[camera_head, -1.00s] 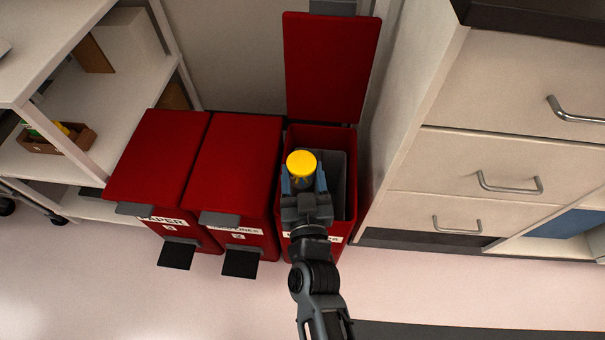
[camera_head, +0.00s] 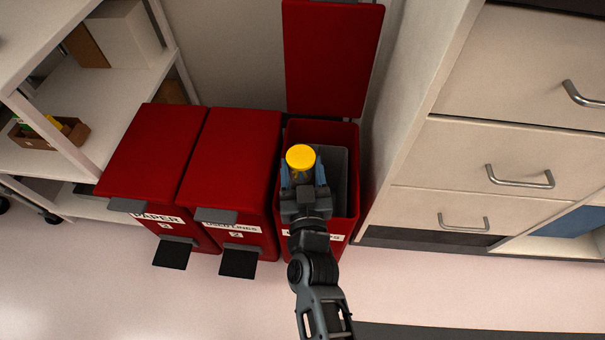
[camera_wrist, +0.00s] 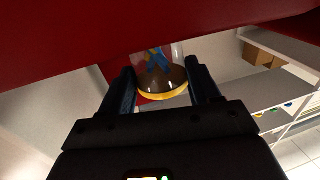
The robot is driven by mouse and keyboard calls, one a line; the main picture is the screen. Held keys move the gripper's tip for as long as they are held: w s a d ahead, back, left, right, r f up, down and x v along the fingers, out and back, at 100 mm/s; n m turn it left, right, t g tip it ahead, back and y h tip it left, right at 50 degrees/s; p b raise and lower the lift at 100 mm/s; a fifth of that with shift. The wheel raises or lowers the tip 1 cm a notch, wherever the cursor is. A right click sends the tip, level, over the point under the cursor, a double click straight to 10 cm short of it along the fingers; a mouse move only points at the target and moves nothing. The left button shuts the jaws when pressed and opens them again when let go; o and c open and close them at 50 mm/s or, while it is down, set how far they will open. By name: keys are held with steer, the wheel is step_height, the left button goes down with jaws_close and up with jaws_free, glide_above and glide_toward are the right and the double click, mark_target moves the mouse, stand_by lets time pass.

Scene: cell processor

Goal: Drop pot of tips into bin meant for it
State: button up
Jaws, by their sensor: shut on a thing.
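The pot of tips has a round yellow lid (camera_head: 300,158) and a clear body. In the wrist view the clear pot (camera_wrist: 158,66) shows blue tips inside. My gripper (camera_head: 304,176) is shut on the pot, with a blue finger on each side of it. It holds the pot over the opening of the right-hand red bin (camera_head: 344,220), whose lid (camera_head: 333,60) stands open. This bin has a grey inner liner (camera_head: 339,180). Its front label is partly hidden by my arm. How high the pot is above the bin's rim is hard to tell.
Two closed red bins stand to the left, one labelled PAPER (camera_head: 157,150) and a middle one (camera_head: 235,155) numbered 2. A drawer cabinet (camera_head: 470,160) stands close on the right. A white shelf unit (camera_head: 100,110) is at the left. The floor in front is clear.

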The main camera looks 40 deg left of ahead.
steer(key=shift+w+a, duration=0.4)
steer(key=shift+w, duration=0.05)
steer(key=o, duration=1.6)
steer(key=shift+s, duration=0.1)
steer(key=shift+p+v, duration=0.95)
steer(key=shift+v, duration=2.85)
steer(key=shift+d, duration=0.1)
